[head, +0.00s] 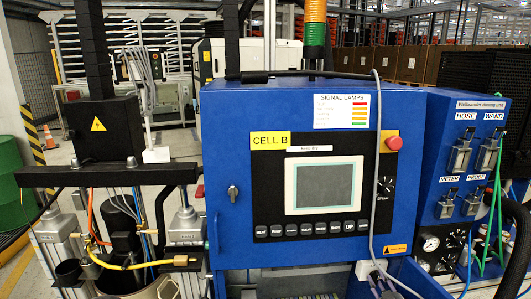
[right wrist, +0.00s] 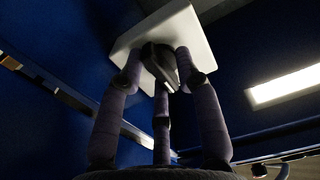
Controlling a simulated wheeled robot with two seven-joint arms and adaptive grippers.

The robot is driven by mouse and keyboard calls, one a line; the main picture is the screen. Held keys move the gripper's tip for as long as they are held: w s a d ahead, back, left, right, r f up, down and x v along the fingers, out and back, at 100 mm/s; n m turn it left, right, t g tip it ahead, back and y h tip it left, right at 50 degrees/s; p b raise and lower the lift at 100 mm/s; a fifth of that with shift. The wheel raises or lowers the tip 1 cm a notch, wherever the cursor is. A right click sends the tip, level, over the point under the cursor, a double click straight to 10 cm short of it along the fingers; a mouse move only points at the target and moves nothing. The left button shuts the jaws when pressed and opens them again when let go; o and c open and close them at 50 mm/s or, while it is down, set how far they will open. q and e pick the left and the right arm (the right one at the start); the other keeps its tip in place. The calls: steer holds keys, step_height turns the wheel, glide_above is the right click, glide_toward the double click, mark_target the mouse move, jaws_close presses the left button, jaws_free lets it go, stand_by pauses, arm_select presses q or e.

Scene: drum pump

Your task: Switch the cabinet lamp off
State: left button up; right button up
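The blue cabinet (head: 235,130) marked CELL B fills the middle of the head view. In the right wrist view a white switch box (right wrist: 197,35) with a black knob (right wrist: 160,62) sits against blue metal. The white box (head: 362,270) shows small below the cabinet front in the head view. My right gripper (right wrist: 160,75) has its three fingers close around the knob, one at each side and one below. In the head view this gripper (head: 379,268) is small and partly hidden. A bright lamp strip (right wrist: 286,85) glows to the right. My left gripper is not in view.
A grey cable (head: 375,150) hangs over the cabinet front. The front carries a screen (head: 324,186), a button row (head: 312,229) and a red stop button (head: 394,143). A blue dosing unit (head: 465,145) with hoses stands close at the right, a pump bench (head: 100,176) at the left.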

steer(key=shift+a, duration=0.15)
steer(key=shift+f, duration=0.1)
jaws_close()
